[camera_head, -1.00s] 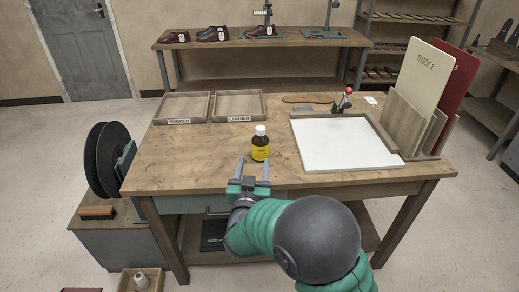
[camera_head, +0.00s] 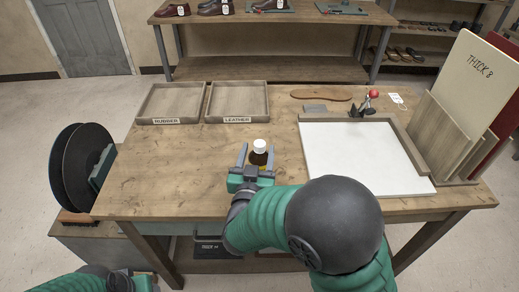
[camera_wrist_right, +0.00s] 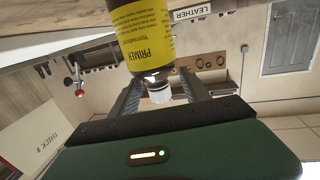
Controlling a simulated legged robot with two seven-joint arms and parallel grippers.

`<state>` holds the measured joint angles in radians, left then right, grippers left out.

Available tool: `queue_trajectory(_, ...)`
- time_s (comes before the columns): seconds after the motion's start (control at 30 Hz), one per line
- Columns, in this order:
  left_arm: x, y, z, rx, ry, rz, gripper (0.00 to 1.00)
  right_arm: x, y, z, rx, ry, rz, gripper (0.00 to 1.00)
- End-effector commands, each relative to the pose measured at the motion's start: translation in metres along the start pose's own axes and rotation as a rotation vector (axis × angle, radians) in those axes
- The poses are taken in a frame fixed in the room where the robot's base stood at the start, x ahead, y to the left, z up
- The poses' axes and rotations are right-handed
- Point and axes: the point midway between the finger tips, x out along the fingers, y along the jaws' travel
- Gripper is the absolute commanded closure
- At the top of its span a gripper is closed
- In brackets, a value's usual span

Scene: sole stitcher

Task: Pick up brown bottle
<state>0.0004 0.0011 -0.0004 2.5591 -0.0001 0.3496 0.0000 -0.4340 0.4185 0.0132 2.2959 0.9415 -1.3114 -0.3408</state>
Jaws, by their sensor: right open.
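The brown bottle (camera_head: 259,158) stands upright on the workbench near its front edge, with a white cap and a yellow label. In the right wrist view the bottle (camera_wrist_right: 142,35) is large and its label reads PRIMER; the picture there is turned over. My right gripper (camera_head: 257,151) is open, with one finger on each side of the bottle. The fingers are not closed on it, and I cannot tell whether either touches it. Part of my left arm shows at the bottom left corner of the head view; its fingers cannot be made out.
Two wooden trays, rubber (camera_head: 172,86) and leather (camera_head: 238,84), lie behind the bottle. A white board (camera_head: 362,160) lies to the right, below a red-knobbed tool (camera_head: 373,94). A brown sole (camera_head: 321,93) lies at the back. Bench space left of the bottle is clear.

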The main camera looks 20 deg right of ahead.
Motion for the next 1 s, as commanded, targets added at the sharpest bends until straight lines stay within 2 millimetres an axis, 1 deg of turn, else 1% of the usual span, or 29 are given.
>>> queue_trajectory(0.1,0.0002,0.0004,0.0002,0.001,0.000,0.000,0.47,-0.0060,-0.0019,-0.0018,-0.003,0.004,0.000,0.46)
queue_trajectory(0.23,0.0000,0.0004,0.0005,0.001,0.000,0.000,0.47,-0.0090,-0.0063,-0.0034,-0.007,0.007,-0.001,0.46)
queue_trajectory(0.37,0.0000,0.0001,0.0005,0.000,0.000,0.000,0.47,-0.0073,-0.0081,-0.0021,-0.009,0.005,-0.001,0.63)
queue_trajectory(0.6,0.0002,0.0001,0.0004,0.000,0.000,0.000,0.47,-0.0031,-0.0008,0.0004,-0.002,-0.001,0.000,0.94)
queue_trajectory(0.67,0.0002,0.0002,0.0004,0.001,0.000,0.000,0.47,-0.0029,0.0001,0.0008,-0.001,-0.002,0.000,1.00)
queue_trajectory(1.0,0.0003,0.0003,0.0004,0.001,0.000,0.000,0.47,-0.0048,-0.0042,0.0012,-0.007,-0.002,0.000,1.00)
